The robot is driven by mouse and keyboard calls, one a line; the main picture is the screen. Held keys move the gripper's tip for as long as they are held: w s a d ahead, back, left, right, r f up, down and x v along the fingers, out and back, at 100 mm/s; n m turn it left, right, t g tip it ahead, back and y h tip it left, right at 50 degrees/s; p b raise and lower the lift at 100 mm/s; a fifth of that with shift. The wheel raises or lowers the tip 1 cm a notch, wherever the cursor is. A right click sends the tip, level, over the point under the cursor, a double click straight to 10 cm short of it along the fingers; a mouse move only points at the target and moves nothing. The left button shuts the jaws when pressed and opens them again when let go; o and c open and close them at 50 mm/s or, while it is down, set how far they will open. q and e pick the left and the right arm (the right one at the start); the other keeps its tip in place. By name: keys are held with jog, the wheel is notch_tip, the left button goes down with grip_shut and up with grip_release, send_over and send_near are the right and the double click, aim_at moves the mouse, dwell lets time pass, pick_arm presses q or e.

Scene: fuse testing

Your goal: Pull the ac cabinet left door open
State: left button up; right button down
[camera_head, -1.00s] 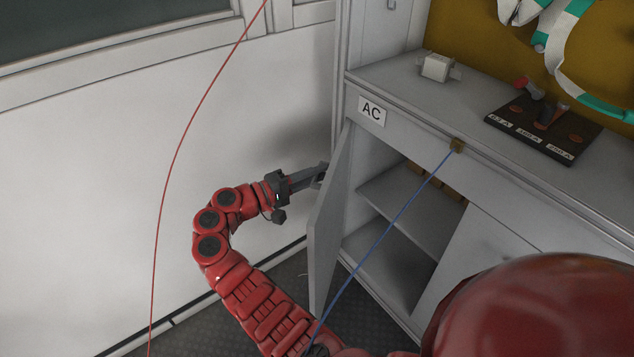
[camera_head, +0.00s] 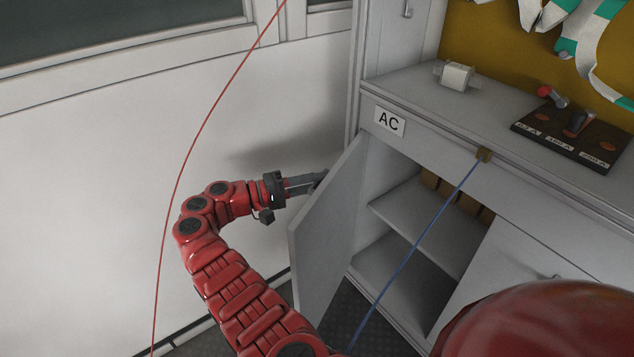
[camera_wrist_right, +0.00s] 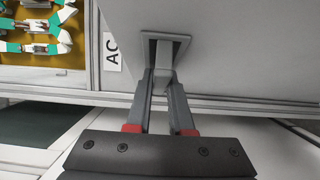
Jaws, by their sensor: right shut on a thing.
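The AC cabinet's left door (camera_head: 328,235) is a light grey panel, hinged at the cabinet's left side below the AC label (camera_head: 389,122). It stands swung well open and shows the shelves inside. My right gripper (camera_head: 316,181) is at the door's outer face, its fingertips partly hidden by the door. In the right wrist view, my right gripper's fingers (camera_wrist_right: 160,66) converge at the recessed handle (camera_wrist_right: 178,45) on the door (camera_wrist_right: 235,50) and are shut on it. My left gripper is not in view.
A fuse test board (camera_head: 572,135) and a small white block (camera_head: 456,76) rest on the cabinet top (camera_head: 495,110). A blue cable (camera_head: 425,235) crosses in front of the opening. A red cable (camera_head: 195,145) hangs at left. A white wall (camera_head: 90,200) stands behind my arm.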

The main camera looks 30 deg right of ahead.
jog(key=shift+d+r, duration=0.1)
jog(key=shift+d, duration=0.05)
jog(key=c, duration=0.8)
grip_release()
